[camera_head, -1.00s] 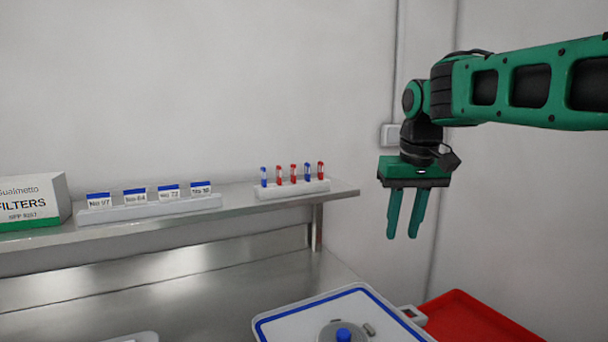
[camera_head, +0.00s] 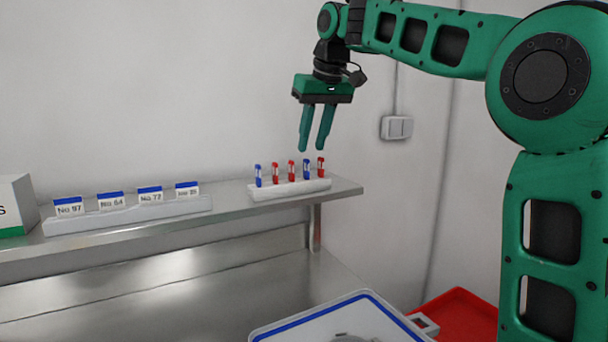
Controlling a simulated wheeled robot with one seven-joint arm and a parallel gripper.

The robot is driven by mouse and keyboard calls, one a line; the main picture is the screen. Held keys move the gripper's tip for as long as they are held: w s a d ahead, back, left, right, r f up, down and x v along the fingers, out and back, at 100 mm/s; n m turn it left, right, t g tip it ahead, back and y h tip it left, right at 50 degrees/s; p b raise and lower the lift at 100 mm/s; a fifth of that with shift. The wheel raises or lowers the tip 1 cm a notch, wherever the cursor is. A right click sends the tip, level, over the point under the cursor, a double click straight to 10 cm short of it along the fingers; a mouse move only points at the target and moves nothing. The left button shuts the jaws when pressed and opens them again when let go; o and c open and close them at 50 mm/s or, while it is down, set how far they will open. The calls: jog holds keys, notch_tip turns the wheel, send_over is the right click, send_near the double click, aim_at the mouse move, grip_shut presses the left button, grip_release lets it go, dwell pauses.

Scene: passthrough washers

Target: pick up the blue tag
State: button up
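A small white holder (camera_head: 287,191) near the right end of the shelf carries a row of upright narrow tags. One blue tag (camera_head: 258,175) stands at its left end. Another blue tag (camera_head: 307,169) stands second from the right. Red tags (camera_head: 291,171) stand between them, and one more red tag (camera_head: 321,167) stands at the right end. My gripper (camera_head: 311,150) points down, its two fingers apart with nothing between them. In the picture its fingertips are just above the right-hand blue tag, not visibly touching it. The depth between them is hard to judge.
Left on the metal shelf (camera_head: 230,210), a long white holder (camera_head: 130,216) carries several numbered cards with blue tops. A white and green box (camera_head: 14,205) stands at the far left. Below right are a blue-edged white tray (camera_head: 290,331) and a red tray (camera_head: 462,318).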

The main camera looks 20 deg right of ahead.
aim_at(306, 159)
jog(key=shift+x, duration=3.35)
jog(key=shift+w+a, duration=0.1)
jog(key=shift+w, duration=0.05)
grip_shut()
